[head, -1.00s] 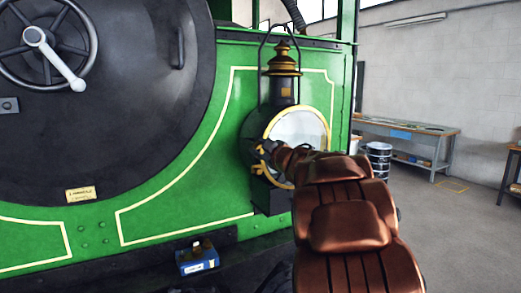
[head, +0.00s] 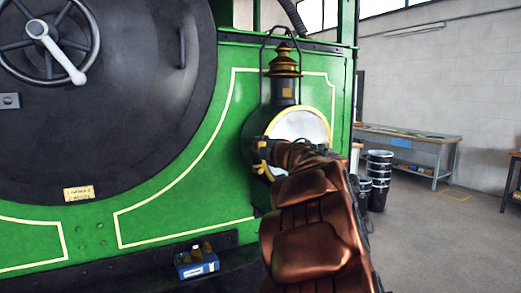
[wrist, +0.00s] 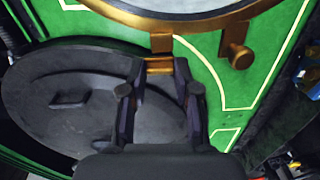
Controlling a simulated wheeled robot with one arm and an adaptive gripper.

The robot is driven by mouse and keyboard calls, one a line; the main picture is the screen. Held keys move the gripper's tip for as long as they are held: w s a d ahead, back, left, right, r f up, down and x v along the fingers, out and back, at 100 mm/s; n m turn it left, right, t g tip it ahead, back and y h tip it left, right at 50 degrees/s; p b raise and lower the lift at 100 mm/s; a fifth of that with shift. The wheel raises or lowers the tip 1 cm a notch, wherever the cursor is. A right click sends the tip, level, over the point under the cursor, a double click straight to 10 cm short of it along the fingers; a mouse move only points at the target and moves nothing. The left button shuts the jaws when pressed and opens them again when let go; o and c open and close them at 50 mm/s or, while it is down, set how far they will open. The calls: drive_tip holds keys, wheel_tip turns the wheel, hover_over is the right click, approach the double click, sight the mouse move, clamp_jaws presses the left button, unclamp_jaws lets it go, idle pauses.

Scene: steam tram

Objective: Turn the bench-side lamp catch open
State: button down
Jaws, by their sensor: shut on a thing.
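The lamp (head: 283,75), black with a brass chimney top and a round brass-rimmed glass, stands on the green tram front. Its glass rim (wrist: 200,22) fills the top of the wrist view. A flat brass catch (wrist: 160,64) sticks out from the rim, between my fingertips. My gripper (wrist: 158,78) is shut on its end. In the head view my gripper (head: 266,150) is at the lamp's left edge, and my arm hides the lamp's lower right. A round brass knob (wrist: 237,55) sits beside the catch, apart from my fingers.
The dark round smokebox door (head: 110,130) with a handwheel (head: 47,42) is left of the lamp. A blue box with bottles (head: 196,262) stands on the ledge below. A workbench (head: 408,140) and dark drums (head: 378,175) stand at the right. The floor there is partly clear.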

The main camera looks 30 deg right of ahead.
drive_tip(key=shift+s+r+n, duration=0.1)
drive_tip(key=shift+r+n, duration=0.25)
drive_tip(key=shift+n, duration=0.05)
drive_tip(key=c, duration=1)
unclamp_jaws()
drive_tip(key=shift+d, duration=0.1)
drive_tip(key=shift+c, duration=0.2)
drive_tip(key=shift+o, duration=1)
drive_tip(key=shift+f, duration=0.2)
drive_tip(key=s+a, duration=0.1)
drive_tip(key=s, duration=1.1)
drive_tip(key=shift+w+r, duration=0.1)
